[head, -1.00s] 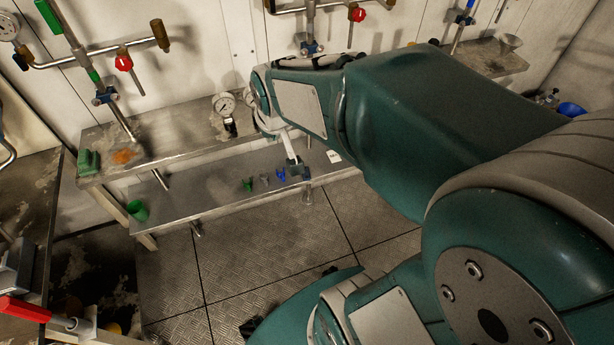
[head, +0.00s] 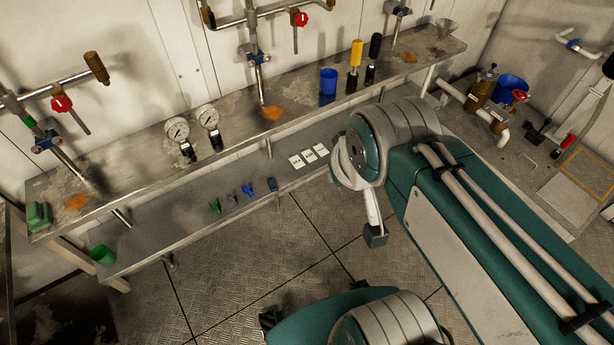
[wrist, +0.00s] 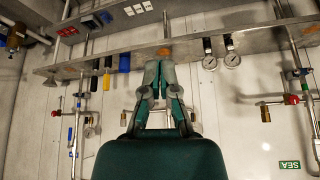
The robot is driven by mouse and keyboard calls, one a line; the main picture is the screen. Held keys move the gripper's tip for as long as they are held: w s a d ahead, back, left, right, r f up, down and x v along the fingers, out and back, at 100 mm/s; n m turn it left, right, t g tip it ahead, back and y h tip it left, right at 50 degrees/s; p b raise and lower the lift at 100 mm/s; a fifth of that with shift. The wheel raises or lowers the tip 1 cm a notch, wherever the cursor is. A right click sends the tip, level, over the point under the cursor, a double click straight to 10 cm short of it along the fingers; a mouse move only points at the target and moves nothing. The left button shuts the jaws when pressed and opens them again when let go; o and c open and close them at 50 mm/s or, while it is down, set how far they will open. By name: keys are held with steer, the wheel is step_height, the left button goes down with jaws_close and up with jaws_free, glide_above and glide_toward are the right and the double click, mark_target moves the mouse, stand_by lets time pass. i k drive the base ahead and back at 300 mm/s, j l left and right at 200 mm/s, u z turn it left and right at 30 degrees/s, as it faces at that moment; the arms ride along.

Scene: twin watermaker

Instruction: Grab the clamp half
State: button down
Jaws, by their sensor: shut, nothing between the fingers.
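A small dark blue block (head: 272,184), which looks like the clamp half, lies on the lower metal shelf (head: 150,250). Small blue (head: 247,189), grey (head: 231,198) and green (head: 214,206) pieces lie in a row to its left. I cannot make out their exact shapes. My gripper (wrist: 160,66) is in the middle of the wrist view, shut and empty, with its fingers together.
The upper shelf (head: 235,120) holds two gauges (head: 178,132), a blue cup (head: 328,82), and yellow (head: 355,60) and black handles. White cards (head: 308,157) lie right of the pieces. A green cup (head: 103,255) stands at the left. Pipes with red valves line the wall.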

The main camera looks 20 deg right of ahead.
mark_target(274, 187)
steer(key=j+z, duration=0.25)
steer(key=j, duration=0.2)
steer(key=k+j+z, duration=0.1)
steer(key=j+z, duration=0.15)
steer(key=j, duration=0.15)
steer(key=k+j+z, duration=0.2)
steer(key=j, duration=0.2)
steer(key=i+j, duration=0.35)
steer(key=i, duration=0.1)
